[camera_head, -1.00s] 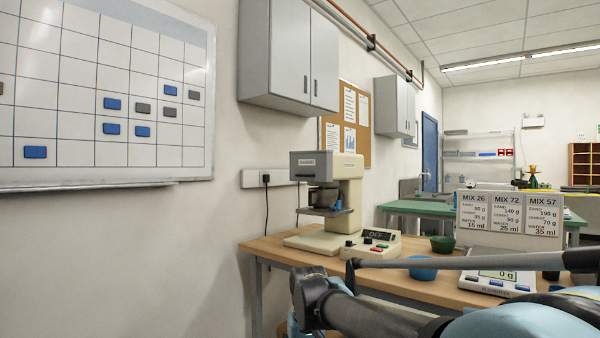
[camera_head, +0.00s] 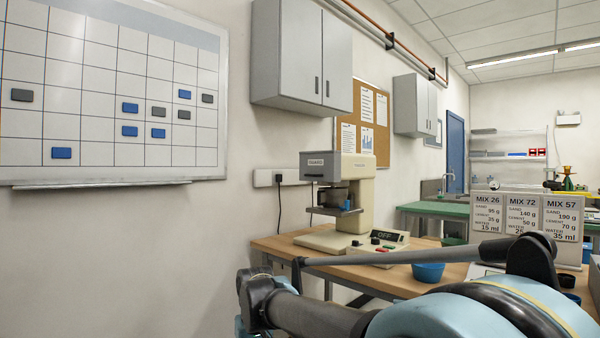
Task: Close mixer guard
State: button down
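The mixer (camera_head: 362,195) is a cream machine standing on the wooden bench. Its guard, a grey box with a small label (camera_head: 320,167), sits at head height on the mixer's left side. The control box (camera_head: 385,240) on the mixer's base reads OFF and has red and green buttons. My arm crosses the lower right foreground. My gripper cannot be made out in this view.
The wooden bench (camera_head: 285,247) also holds a blue bowl (camera_head: 428,272) and a panel of mix cards (camera_head: 520,220). A grey wall cabinet (camera_head: 300,60) hangs above. A socket strip (camera_head: 278,177) and a whiteboard (camera_head: 110,90) are on the wall. Floor left of the bench looks clear.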

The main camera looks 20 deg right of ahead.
aim_at(325, 166)
jog(key=u, duration=0.05)
jog(key=i, duration=1)
jog(key=z, duration=0.05)
